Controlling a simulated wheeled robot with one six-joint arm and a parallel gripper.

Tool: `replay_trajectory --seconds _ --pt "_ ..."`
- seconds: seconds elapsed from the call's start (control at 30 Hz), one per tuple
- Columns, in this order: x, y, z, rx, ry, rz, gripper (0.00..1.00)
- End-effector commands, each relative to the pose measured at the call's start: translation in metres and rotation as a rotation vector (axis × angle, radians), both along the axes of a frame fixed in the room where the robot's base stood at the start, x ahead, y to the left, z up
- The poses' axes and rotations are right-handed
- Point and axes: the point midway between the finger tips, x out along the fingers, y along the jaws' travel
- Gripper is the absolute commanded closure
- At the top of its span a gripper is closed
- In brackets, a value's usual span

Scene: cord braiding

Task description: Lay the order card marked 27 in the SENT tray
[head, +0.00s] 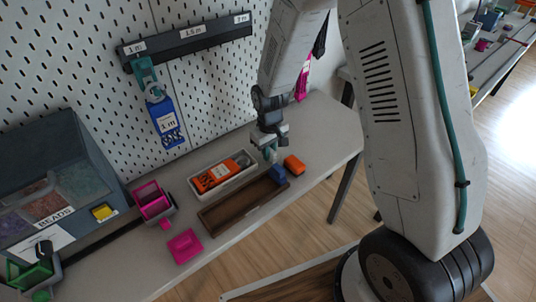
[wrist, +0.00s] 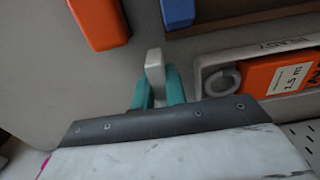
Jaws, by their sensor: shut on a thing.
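My gripper (head: 270,154) is low over the right part of the bench. In the wrist view its teal fingers (wrist: 158,88) are shut on a narrow pale grey piece (wrist: 154,66); no number shows on it, so I cannot tell whether it is the order card. I see no readable 27 and no readable SENT label. A brown tray (head: 226,217) lies in front of a light grey tray (head: 246,176), whose rim reads READY in the wrist view (wrist: 235,55). The grey tray holds an orange tag (head: 212,178) marked 1.5 m.
An orange block (head: 294,165) and a blue block (head: 279,174) are close to my gripper. A magenta block (head: 186,246) and magenta holder (head: 152,201) stand left of the trays, near the BEADS bin (head: 75,170). A blue tag (head: 166,122) hangs from the pegboard rail (head: 190,42).

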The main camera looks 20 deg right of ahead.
Motion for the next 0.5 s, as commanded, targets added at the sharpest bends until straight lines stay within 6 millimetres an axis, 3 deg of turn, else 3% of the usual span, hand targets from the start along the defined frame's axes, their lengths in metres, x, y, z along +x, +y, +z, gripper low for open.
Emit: replay_trajectory --seconds 0.1,0.43,0.5 --pt "-0.0003 -0.0007 -0.0133 0.000 0.001 -0.001 1.00" --pt "-0.0001 -0.0009 -0.0158 0.000 0.000 -0.001 1.00" --pt "0.0001 -0.0008 -0.0156 0.000 0.000 -0.001 0.73"
